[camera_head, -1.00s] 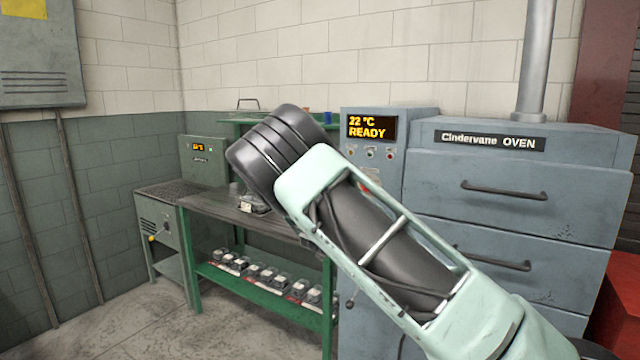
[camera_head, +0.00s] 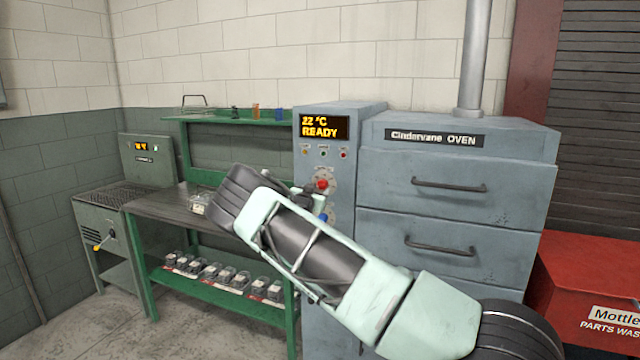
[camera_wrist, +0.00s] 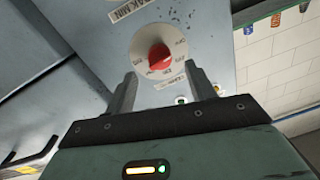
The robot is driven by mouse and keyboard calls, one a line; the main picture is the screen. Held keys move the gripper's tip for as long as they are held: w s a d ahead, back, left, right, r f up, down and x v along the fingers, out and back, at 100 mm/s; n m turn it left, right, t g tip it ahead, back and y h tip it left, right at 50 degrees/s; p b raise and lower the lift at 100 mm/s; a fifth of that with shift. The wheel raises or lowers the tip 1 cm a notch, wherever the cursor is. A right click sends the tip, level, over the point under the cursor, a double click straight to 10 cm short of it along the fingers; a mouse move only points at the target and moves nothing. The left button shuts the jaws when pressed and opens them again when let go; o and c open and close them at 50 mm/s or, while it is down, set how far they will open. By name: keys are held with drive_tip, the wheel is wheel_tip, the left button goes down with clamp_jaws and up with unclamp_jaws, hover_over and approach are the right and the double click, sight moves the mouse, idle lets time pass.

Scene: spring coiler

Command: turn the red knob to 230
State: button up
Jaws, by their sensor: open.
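The red knob (camera_head: 322,184) sits on a pale round dial on the grey control panel, under the display that reads 22 °C READY. It also shows in the wrist view (camera_wrist: 159,56), in the middle of its marked white dial (camera_wrist: 140,45). My gripper (camera_wrist: 162,85) is open, with its two fingers apart and nothing between them. The knob appears just beyond the fingertips, and a gap seems to remain. In the head view the gripper is mostly hidden behind my arm. The dial's numbers are too small to read surely.
A blue knob (camera_head: 322,218) is lower on the panel, partly behind my arm. The oven drawers (camera_head: 450,200) are right of the panel. A green workbench (camera_head: 160,205) with several small boxed items on its lower shelf stands left. A red parts washer (camera_head: 590,290) is far right.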

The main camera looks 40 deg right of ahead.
sight(321, 186)
drive_tip(key=shift+p+x, duration=0.45)
drive_tip(key=shift+x, duration=1.7)
drive_tip(key=c, duration=0.9)
